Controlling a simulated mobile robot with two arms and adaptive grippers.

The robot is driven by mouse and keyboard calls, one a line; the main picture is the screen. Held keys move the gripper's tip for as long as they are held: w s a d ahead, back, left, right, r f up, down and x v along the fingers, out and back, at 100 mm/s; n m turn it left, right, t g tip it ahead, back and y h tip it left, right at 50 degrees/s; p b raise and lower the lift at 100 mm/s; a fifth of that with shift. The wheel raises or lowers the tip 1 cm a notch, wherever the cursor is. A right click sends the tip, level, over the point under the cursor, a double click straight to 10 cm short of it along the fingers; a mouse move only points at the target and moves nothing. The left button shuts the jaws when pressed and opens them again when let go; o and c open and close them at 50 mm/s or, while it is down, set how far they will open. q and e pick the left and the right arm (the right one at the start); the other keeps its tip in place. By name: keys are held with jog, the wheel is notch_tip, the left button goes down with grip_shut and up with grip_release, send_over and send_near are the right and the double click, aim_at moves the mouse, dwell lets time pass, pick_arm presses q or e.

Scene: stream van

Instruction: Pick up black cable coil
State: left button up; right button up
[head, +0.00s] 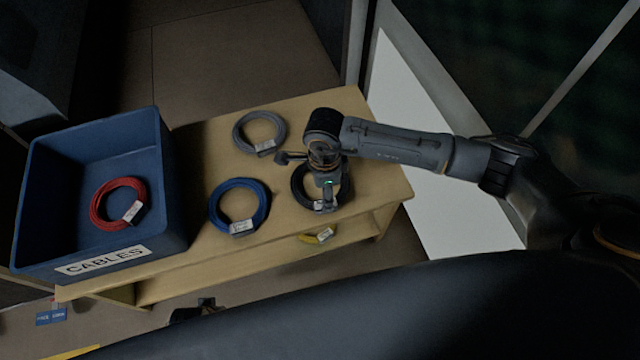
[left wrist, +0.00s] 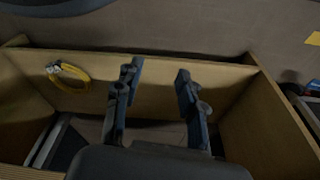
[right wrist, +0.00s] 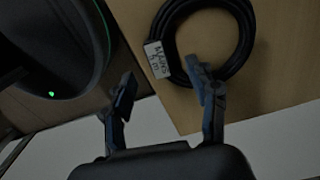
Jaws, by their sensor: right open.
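The black cable coil (head: 297,184) lies flat on the wooden table near its right end, partly hidden by my right gripper (head: 328,192) above it. In the right wrist view the coil (right wrist: 246,42) is a black ring with a white label (right wrist: 157,59). My right gripper (right wrist: 160,76) is open there. One fingertip overlaps the coil's near edge and the other is off to the left, past the table edge. I cannot tell whether the fingertip touches the coil. My left gripper (left wrist: 159,70) is open and empty, with the lower shelf in its view.
A grey coil (head: 237,130) and a blue coil (head: 215,205) lie left of the black one. A blue CABLES bin (head: 172,190) at the left holds a red coil (head: 97,208). A yellow coil (head: 308,238) is on the lower shelf (left wrist: 150,100).

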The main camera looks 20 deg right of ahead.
aim_at(316, 205)
jog(key=f, duration=0.5)
jog(key=shift+s+d+b, duration=0.2)
jog(key=shift+b, duration=0.15)
jog(key=shift+f, duration=0.4)
pick_arm(q)
jog(key=r, duration=0.1)
jog(key=w+r, duration=0.1)
jog(key=shift+r, duration=0.4)
pick_arm(e)
jog(key=shift+w, duration=0.1)
grip_shut()
